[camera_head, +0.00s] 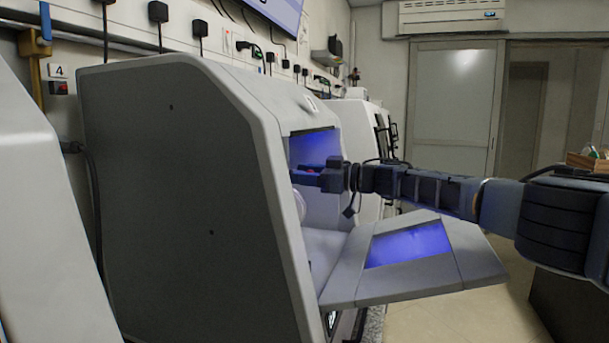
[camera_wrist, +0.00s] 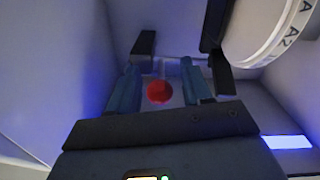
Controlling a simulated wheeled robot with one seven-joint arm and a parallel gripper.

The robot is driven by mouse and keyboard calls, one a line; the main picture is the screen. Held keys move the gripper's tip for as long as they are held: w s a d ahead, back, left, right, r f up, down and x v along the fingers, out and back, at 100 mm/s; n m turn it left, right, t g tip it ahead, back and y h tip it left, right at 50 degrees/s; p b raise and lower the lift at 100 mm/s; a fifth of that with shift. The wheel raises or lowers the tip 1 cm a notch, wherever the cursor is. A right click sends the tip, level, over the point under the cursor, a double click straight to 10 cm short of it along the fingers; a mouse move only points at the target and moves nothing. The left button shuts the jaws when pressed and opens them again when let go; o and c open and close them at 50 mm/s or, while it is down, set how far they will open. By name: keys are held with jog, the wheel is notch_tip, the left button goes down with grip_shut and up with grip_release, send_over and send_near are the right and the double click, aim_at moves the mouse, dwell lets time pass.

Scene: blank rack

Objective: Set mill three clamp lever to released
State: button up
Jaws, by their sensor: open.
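The mill (camera_head: 170,180) is a large grey-white machine with its front door (camera_head: 400,255) folded down and open. My gripper (camera_head: 305,178) reaches through the opening into the blue-lit chamber. In the wrist view my gripper (camera_wrist: 160,90) is open, its two fingers apart. A round red knob (camera_wrist: 159,92) shows between the fingers; it may be the end of the clamp lever. I cannot tell whether the fingers touch it, and the lever's shaft and position are hidden.
A white ring disc marked "A2" (camera_wrist: 275,30) is close on the right inside the chamber. Chamber walls stand close on both sides. The lowered door lies below my arm. Another machine (camera_head: 365,130) stands behind this one.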

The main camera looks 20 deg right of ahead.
jog(key=shift+c, duration=0.2)
grip_shut()
dwell(0.4)
